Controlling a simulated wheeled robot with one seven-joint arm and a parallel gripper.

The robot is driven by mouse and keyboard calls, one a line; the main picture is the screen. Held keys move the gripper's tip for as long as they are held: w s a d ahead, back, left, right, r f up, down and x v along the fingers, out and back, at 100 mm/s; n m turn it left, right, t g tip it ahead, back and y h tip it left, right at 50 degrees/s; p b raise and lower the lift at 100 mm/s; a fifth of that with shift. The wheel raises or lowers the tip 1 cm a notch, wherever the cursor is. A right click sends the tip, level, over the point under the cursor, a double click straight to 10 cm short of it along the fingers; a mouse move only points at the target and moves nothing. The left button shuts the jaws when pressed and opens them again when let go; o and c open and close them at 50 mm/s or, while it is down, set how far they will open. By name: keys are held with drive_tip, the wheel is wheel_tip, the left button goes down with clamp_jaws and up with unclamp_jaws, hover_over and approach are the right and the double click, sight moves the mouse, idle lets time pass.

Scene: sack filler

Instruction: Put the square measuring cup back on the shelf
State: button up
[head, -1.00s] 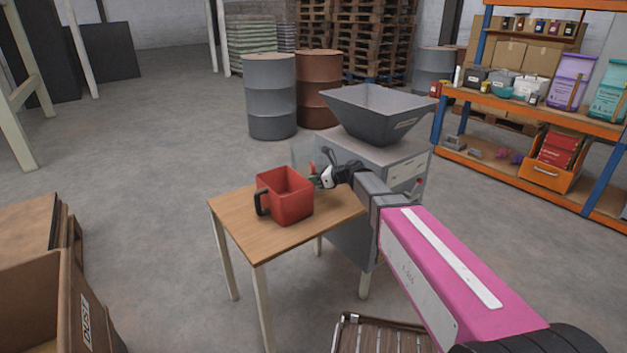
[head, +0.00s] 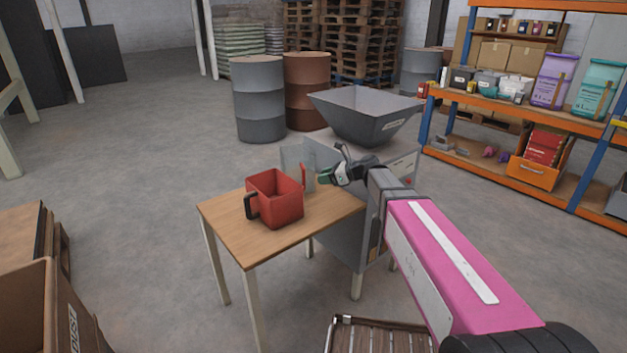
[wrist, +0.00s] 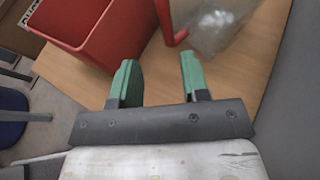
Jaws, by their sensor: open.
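The square measuring cup (head: 275,200) is red with a black handle on its left. It stands upright on the small wooden table (head: 240,243). In the wrist view the cup (wrist: 100,48) is at upper left, beyond the fingertips. My gripper (head: 322,178) is open, to the right of the cup and apart from it. Its green fingers show in the wrist view (wrist: 158,75) with nothing between them. The shelf (head: 487,103), with orange beams and blue posts, stands at the far right.
A grey hopper machine (head: 365,115) stands behind the table. A thin red upright part (head: 303,178) and a clear panel (wrist: 212,25) are close to my gripper. Drums (head: 259,100) stand behind. A cardboard box (head: 45,310) is at lower left. The shelf boards hold tubs, pots and bags.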

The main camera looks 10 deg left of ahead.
drive_tip(key=s+d+f+n+h, duration=0.4)
drive_tip(key=s+d+f+n, duration=0.2)
drive_tip(key=d, duration=0.5)
drive_tip(key=s+d+f+n+g+h, duration=0.1)
drive_tip(key=s+d+f+n+h, duration=0.4)
drive_tip(key=d, duration=0.6)
drive_tip(key=s+d+f+n+g+h, duration=0.1)
drive_tip(key=s+d+f+n+h, duration=0.3)
drive_tip(key=s+d+f+n, duration=0.3)
drive_tip(key=s+d+n, duration=0.1)
drive_tip(key=d, duration=0.3)
drive_tip(key=shift+s+d+n, duration=0.2)
drive_tip(key=shift+d+n, duration=0.1)
drive_tip(key=shift+n, duration=0.1)
